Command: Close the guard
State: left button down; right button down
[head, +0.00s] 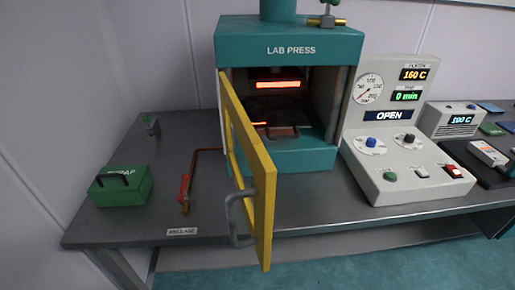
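The guard (263,196) is a yellow framed door on the left side of the teal lab press (290,48). It stands open, swung out toward me past the bench's front edge. A grey bar handle (233,219) sits on its outer face, low down. The press opening behind it shows glowing orange platens (278,85). The control panel's display (388,116) reads OPEN. Neither of my grippers shows in the head view.
A green scrap box (121,185) and a red-handled pipe valve (184,188) stand left of the guard on the grey bench (140,222). The white control console (410,175) is right of the press. Free room lies in front of the bench.

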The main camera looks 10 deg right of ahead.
aim_at(259, 219)
jog(key=u, duration=1.1)
jog(key=k, duration=0.95)
jog(key=z, duration=0.95)
jog(key=i, duration=0.5)
jog(key=z, duration=0.05)
